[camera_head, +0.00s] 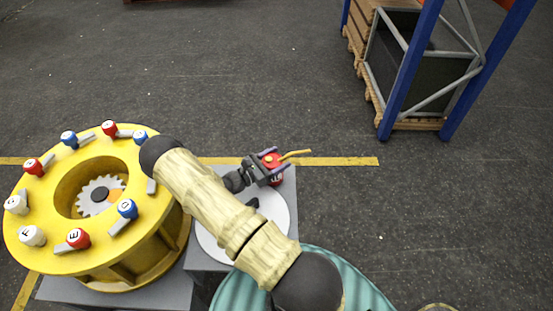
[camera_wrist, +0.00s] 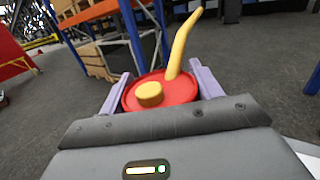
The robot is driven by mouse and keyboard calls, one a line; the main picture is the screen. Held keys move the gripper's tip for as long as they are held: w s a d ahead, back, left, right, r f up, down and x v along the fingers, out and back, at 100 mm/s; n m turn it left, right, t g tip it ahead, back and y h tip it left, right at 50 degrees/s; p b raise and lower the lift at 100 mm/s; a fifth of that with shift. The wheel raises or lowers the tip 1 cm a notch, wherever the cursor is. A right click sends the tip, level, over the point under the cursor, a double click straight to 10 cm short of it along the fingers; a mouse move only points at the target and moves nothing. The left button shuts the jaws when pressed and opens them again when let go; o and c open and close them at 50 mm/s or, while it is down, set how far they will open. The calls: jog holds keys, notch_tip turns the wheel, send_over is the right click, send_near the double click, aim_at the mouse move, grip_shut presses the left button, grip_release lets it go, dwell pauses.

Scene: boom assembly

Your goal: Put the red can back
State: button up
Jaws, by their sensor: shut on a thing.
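The red can (camera_head: 276,181) has a yellow cap and a yellow spout. My gripper (camera_head: 268,168) is shut on it and holds it near the right edge of a round white plate (camera_head: 281,215). In the wrist view the red can's top (camera_wrist: 181,91) sits between the two purple-grey fingers of my gripper (camera_wrist: 160,92), with the spout pointing up and away. The can's underside is hidden, so I cannot tell whether it touches anything.
A yellow ring-shaped stand (camera_head: 60,262) at left carries several red, blue and white lettered pieces around a grey gear. A blue-posted rack (camera_head: 408,70) with a grey-framed crate stands at upper right. The dark floor between is clear.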

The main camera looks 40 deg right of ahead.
jog(key=shift+f, duration=0.25)
jog(key=o, duration=1.4)
jog(key=shift+r+p, duration=0.4)
jog(key=shift+r, duration=0.25)
jog(key=a, duration=0.2)
jog(key=a+b, duration=0.1)
jog(key=a, duration=0.2)
jog(key=a+b, duration=0.1)
jog(key=a, duration=0.1)
jog(key=shift+w+a+f, duration=0.25)
jog(key=shift+a+f, duration=0.05)
